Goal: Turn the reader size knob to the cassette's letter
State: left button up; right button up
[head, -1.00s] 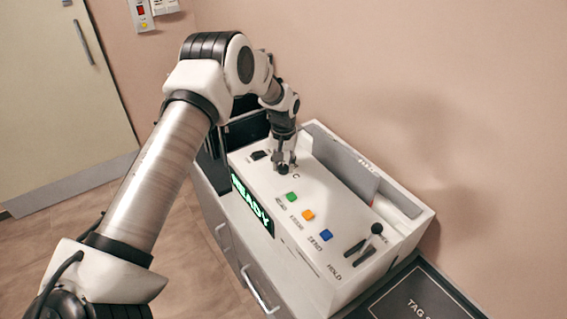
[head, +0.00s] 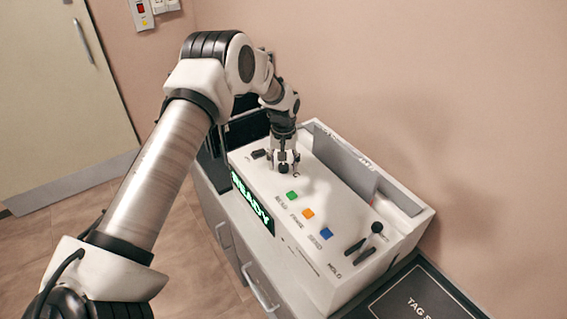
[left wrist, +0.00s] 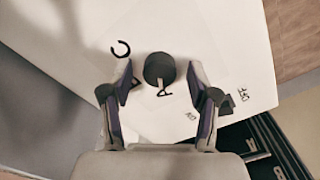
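The size knob (left wrist: 159,66) is a dark round knob on the reader's white top. In the left wrist view its light pointer mark faces the letter A (left wrist: 165,93). The letter C (left wrist: 121,49) is at its upper left, and a B (left wrist: 136,84) is partly hidden by a finger. My left gripper (left wrist: 159,76) is open, pointing down, with one finger on each side of the knob and gaps showing. In the head view the left gripper (head: 284,166) hides most of the knob. I cannot make out a cassette or its letter. My right gripper is not in view.
The reader (head: 330,262) has a green READY display (head: 251,201), green (head: 292,196), orange (head: 308,214) and blue (head: 326,233) buttons, and a HOLD lever (head: 376,228). A light panel (head: 345,165) stands along its back. A dark mat (head: 415,295) lies at right.

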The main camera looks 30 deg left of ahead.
aim_at(283, 165)
pick_arm(q)
notch_tip(283, 165, up, 12)
dwell(0.4)
dwell(0.4)
